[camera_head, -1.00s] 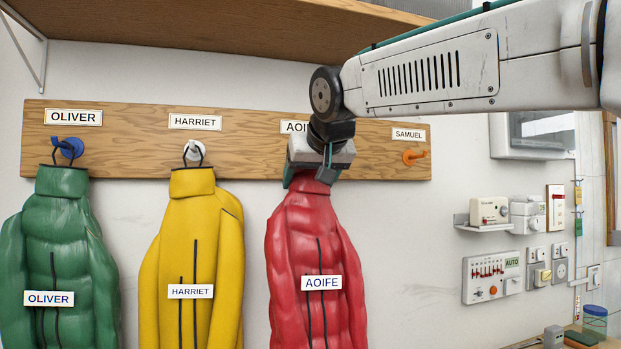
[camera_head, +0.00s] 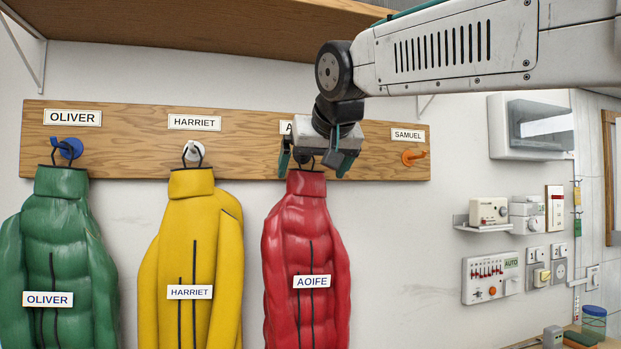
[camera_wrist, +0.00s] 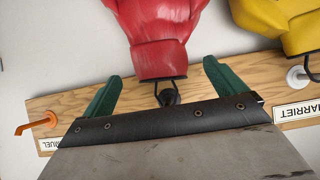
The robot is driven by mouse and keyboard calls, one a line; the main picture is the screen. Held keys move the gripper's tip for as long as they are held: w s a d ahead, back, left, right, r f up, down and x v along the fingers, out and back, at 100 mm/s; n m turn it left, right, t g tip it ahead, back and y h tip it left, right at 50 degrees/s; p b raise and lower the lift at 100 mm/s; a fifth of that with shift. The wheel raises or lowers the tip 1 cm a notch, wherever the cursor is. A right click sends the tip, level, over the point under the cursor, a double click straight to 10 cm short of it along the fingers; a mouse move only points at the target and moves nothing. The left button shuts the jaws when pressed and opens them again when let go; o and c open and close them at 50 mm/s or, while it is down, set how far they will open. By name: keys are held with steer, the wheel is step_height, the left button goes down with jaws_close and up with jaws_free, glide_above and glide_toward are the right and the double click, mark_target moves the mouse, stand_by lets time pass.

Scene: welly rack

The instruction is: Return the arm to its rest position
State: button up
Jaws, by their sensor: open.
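My gripper (camera_head: 314,163) is open in the head view, just in front of the rack board (camera_head: 240,165) at the third peg. Its two green fingers stand apart on either side of the loop of the red coat (camera_head: 303,225), labelled AOIFE. In the wrist view the red coat (camera_wrist: 160,45) hangs between the fingertips (camera_wrist: 160,82) by its black loop on a dark peg (camera_wrist: 169,97), and the fingers touch neither. My gripper partly hides the third name plate in the head view.
A green coat (camera_head: 52,250) hangs on the blue OLIVER peg and a yellow coat (camera_head: 188,240) on the white HARRIET peg. The orange SAMUEL peg (camera_head: 413,157) is bare. A wooden shelf (camera_head: 200,28) juts out above. Switches and a wall panel (camera_head: 490,277) are at right.

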steer(key=s+d+f+m+g+h, duration=0.1)
steer(key=s+d+f+g, duration=0.2)
steer(key=s+d+f, duration=0.5)
steer(key=s+d+f+m+g+h, duration=0.1)
steer(key=s+d+f+g, duration=0.2)
steer(key=s+d+f, duration=0.5)
steer(key=s+d+f+m+g+h, duration=0.1)
steer(key=s+d+f+g, duration=0.2)
steer(key=s+d+f, duration=0.5)
steer(key=s+f, duration=0.9)
steer(key=f, duration=0.3)
steer(key=shift+d+f, duration=0.3)
steer(key=shift+d, duration=0.1)
